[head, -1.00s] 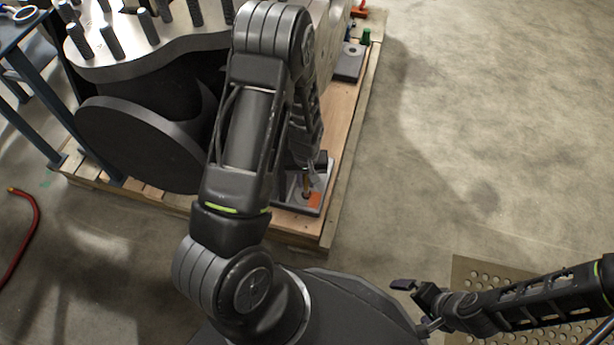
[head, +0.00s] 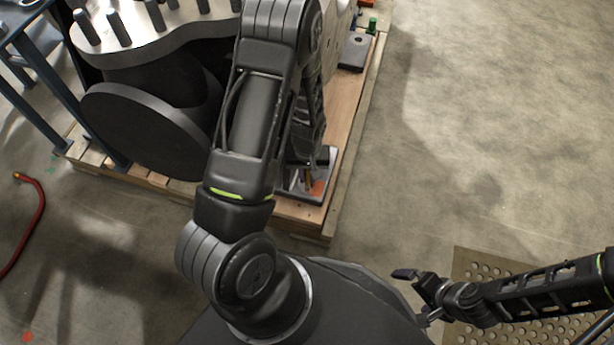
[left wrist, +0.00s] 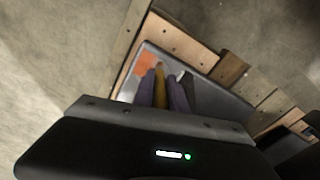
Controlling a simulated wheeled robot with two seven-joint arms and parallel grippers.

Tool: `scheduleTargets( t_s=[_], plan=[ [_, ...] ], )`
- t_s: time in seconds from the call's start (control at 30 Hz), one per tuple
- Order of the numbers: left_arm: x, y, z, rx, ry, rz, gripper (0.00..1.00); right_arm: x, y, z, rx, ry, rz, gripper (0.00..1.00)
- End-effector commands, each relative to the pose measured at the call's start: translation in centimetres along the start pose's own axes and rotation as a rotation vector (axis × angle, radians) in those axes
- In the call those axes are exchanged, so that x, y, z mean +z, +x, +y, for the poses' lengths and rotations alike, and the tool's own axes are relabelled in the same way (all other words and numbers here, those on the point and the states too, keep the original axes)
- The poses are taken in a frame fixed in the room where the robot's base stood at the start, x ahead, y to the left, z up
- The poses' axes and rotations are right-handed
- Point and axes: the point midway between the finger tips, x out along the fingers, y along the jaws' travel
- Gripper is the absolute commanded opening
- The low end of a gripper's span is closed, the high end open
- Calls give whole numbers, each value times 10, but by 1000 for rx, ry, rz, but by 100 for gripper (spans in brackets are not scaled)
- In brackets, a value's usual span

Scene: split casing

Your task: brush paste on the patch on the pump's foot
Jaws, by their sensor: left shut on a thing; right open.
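The pump's foot (head: 294,195) is a grey plate at the near right corner of the pallet. The patch (head: 317,187) on it is orange. It also shows in the left wrist view (left wrist: 143,64), at the plate's corner. My left gripper (head: 308,166) is just above the foot, shut on a thin brush (left wrist: 160,84) with a yellow-brown body. The brush points down beside the patch. I cannot tell whether its tip touches the plate, and no bristles or paste can be made out. My right gripper (head: 418,298) is open and empty at the lower right, away from the pump.
The large dark pump casing (head: 150,125) with upright studs stands on the wooden pallet (head: 312,225), left of my left arm. Another grey foot (head: 354,52) is further back. A perforated plate (head: 478,268) lies by my right gripper. The floor to the right is clear.

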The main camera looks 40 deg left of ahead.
Motion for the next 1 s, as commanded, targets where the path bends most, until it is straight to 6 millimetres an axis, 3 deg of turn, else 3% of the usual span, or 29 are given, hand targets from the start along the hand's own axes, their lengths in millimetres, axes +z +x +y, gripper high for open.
scheduleTargets(
  t_s=[0.7,1.0],
  plan=[
    [-45,2,14,4,6,11,0,0,13,5,0,0,0,100],
    [-47,1,14,4,11,14,0,0,13,5,0,0,0,100]
  ],
)
